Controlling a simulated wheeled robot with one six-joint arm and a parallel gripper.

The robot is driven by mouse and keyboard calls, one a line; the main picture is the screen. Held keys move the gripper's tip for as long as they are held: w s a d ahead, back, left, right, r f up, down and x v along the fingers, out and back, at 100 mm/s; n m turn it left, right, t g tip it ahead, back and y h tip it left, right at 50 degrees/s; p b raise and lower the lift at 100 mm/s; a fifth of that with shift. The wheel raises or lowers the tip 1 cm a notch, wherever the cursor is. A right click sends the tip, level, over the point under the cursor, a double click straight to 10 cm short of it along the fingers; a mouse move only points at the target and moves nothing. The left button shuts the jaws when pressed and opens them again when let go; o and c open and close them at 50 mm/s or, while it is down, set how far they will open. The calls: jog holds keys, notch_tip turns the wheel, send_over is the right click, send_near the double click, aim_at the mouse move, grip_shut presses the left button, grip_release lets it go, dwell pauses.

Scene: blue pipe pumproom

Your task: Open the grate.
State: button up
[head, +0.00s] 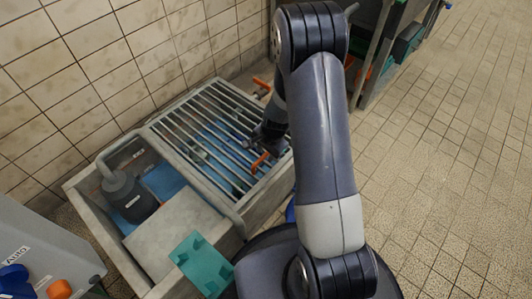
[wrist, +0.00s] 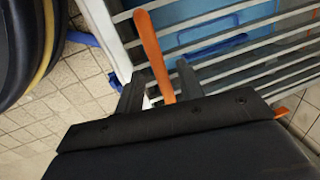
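The grate (head: 205,130) is a frame of grey metal bars lying shut over the right part of a grey basin. One orange handle (head: 260,162) is at its near right edge. My gripper (head: 268,142) is at that right edge, partly hidden by my arm. In the wrist view my gripper (wrist: 160,74) is open, with a finger on each side of the orange handle (wrist: 152,45). Gaps show between the handle and the fingers. The grate's bars (wrist: 245,45) lie just beyond, with blue below. A second orange handle (head: 262,84) is at the far right corner.
The basin's left part holds a dark pump (head: 130,195) with a grey pipe. A teal piece (head: 202,262) lies on the near rim. A grey box (head: 45,250) stands at lower left. A tiled wall is behind; the floor on the right (head: 450,160) is clear.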

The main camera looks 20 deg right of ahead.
jog(key=shift+c, duration=0.3)
grip_shut()
dwell(0.3)
